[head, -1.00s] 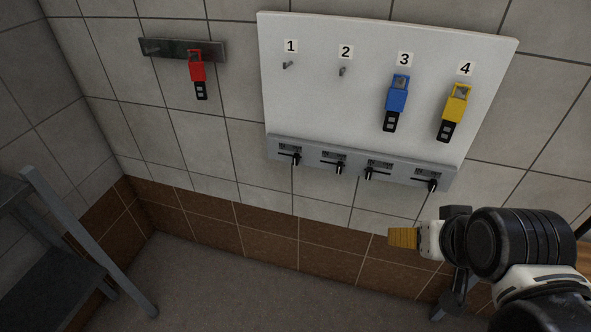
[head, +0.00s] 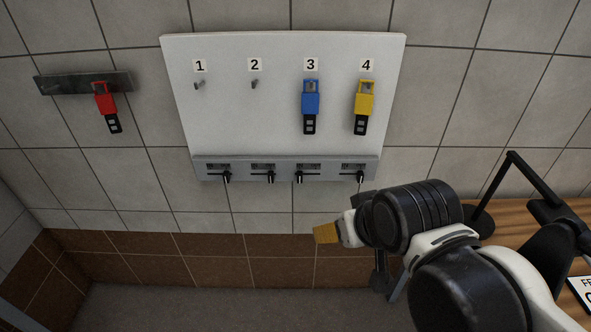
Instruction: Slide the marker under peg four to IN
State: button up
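Peg four is under the label 4 (head: 366,65), at the right of the white board (head: 230,125). A yellow tag with a black lower part (head: 364,104) hangs there and covers most of the peg. Below it, on the grey rail (head: 330,168), the black marker under peg four (head: 360,177) sits toward the right end of its slot. The small lettering above the slot is too small to read. My gripper (head: 327,233), with tan fingertips, points left, in front of and below the rail, apart from the marker. Its finger gap cannot be made out.
A blue tag (head: 310,104) hangs at 3; pegs one (head: 198,85) and two (head: 254,84) are bare. The marker under three (head: 299,177) is at its slot's left. A red tag (head: 106,105) hangs on a dark strip (head: 70,83). A wooden table (head: 510,215) stands right.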

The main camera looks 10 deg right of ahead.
aim_at(360, 175)
jog(key=k+l, duration=0.45)
jog(key=l, duration=0.15)
jog(key=k+l+u, duration=0.1)
jog(key=k+l, duration=0.35)
jog(key=l, duration=0.15)
